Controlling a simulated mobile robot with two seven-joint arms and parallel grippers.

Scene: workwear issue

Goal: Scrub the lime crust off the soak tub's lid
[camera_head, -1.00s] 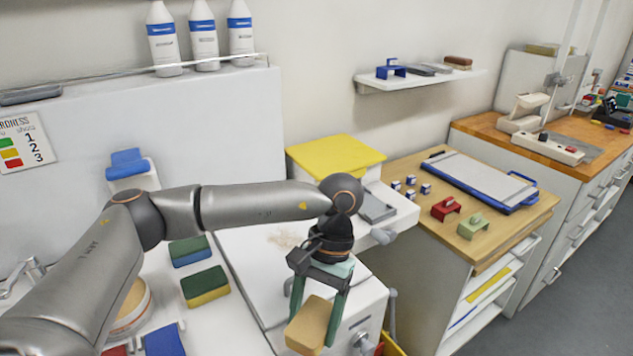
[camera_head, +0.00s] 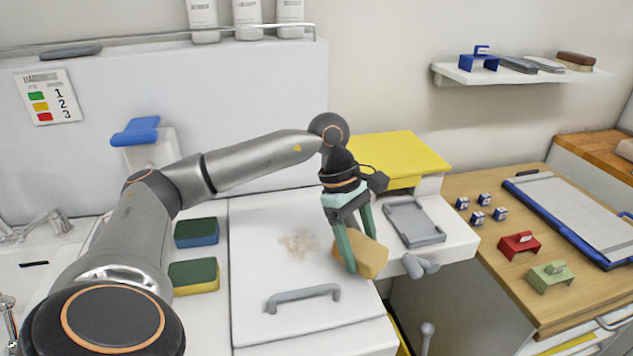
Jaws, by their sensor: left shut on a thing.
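The soak tub's lid (camera_head: 255,272) is a white flat panel with a grey bar handle (camera_head: 302,297) near its front. A tan, blotchy lime crust (camera_head: 299,244) lies on the lid's middle. My left gripper (camera_head: 358,262) has green fingers and is shut on a tan-yellow block, seemingly a sponge (camera_head: 370,257). It holds the sponge over the lid's right edge, to the right of the crust. I cannot tell whether the sponge touches the lid. My right gripper is not in view.
Two green-topped sponges, one blue-based (camera_head: 197,233) and one yellow-based (camera_head: 194,277), lie left of the lid. A yellow-lidded box (camera_head: 397,156) and a grey tray (camera_head: 414,223) stand right. A wooden counter (camera_head: 470,190) holds a clipboard (camera_head: 570,215), red and green clips and small cubes.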

